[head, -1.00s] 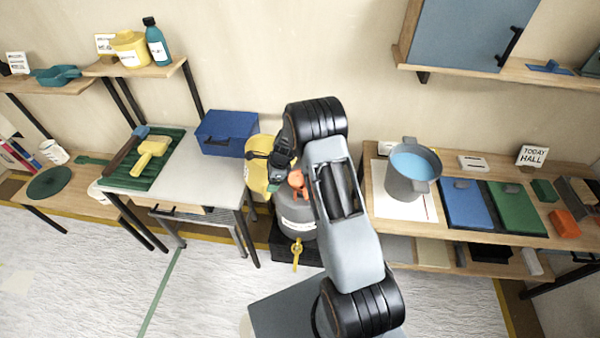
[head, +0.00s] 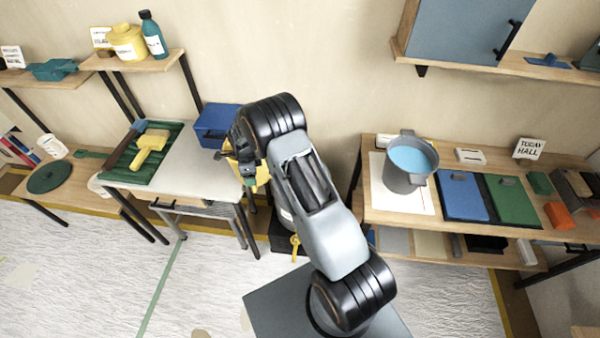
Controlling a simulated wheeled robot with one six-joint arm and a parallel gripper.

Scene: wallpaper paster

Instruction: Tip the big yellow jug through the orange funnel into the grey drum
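The big yellow jug (head: 262,173) is at my gripper (head: 246,172), beside the right edge of the grey-topped table. Most of it is hidden behind the gripper and wrist. The jug has moved together with the gripper, which appears shut on it, though the fingers are hard to make out. The grey drum (head: 285,214) stands on a black base between the table and the right-hand bench, mostly covered by my arm; its yellow tap (head: 295,241) shows at the front. The orange funnel is hidden behind my arm.
A blue box (head: 216,125) sits at the table's back right corner, close to my gripper. A green mat (head: 165,170) with a yellow-headed tool lies on the table. A grey pot of blue liquid (head: 408,178) stands on the right bench. A yellow tub (head: 127,47) is on the upper shelf.

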